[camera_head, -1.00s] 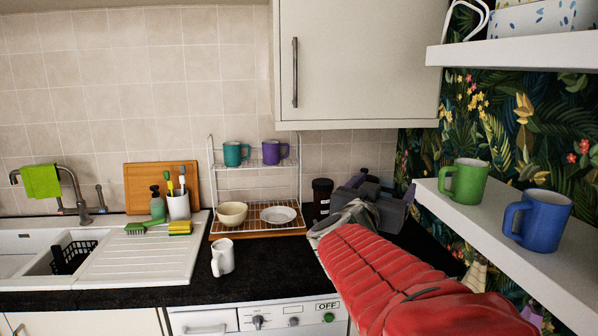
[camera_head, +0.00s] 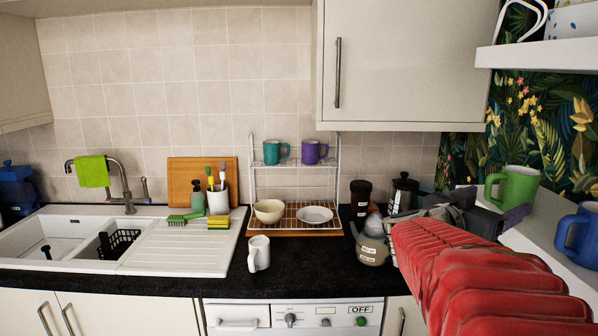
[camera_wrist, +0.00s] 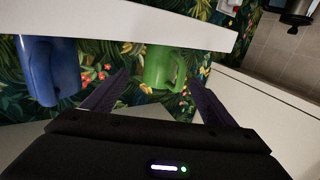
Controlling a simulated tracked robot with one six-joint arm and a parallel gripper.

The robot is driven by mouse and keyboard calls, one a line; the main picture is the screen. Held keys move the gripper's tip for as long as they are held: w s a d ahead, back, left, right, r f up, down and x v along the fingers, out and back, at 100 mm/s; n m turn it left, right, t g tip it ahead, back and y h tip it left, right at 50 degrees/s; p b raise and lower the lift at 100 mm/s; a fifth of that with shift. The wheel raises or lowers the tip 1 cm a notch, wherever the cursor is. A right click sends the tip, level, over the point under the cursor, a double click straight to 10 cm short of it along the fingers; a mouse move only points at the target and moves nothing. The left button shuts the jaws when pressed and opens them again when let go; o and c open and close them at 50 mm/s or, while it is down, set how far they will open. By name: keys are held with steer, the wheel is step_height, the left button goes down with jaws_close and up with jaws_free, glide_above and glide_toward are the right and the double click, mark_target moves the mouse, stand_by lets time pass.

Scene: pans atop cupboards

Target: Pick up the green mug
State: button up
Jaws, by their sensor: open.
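The green mug (camera_head: 516,188) stands upright on the lower right shelf (camera_head: 545,226), with its handle toward the left in the head view. In the wrist view, which looks upside down, the green mug (camera_wrist: 160,66) appears between the fingertips. My gripper (camera_head: 498,202) is in front of the shelf, close to the mug, and partly hidden by my red-sleeved arm. In the wrist view my gripper (camera_wrist: 160,78) is open, with its two purple fingers apart and nothing held. I cannot tell how much gap is left to the mug.
A blue mug (camera_head: 577,234) stands beside the green one on the same shelf. A white upper shelf (camera_head: 540,54) hangs above. A teal mug (camera_head: 276,153) and a purple mug (camera_head: 314,151) stand on a rack. A white mug (camera_head: 259,253) is on the counter.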

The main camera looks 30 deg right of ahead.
mark_target(510, 192)
steer(key=d, duration=0.6)
steer(key=shift+w, duration=0.15)
steer(key=shift+w+d+r, duration=0.1)
steer(key=shift+d, duration=1.2)
steer(key=shift+w+d+r, duration=0.1)
steer(key=shift+d, duration=1.15)
steer(key=shift+c, duration=0.2)
steer(key=c, duration=1.2)
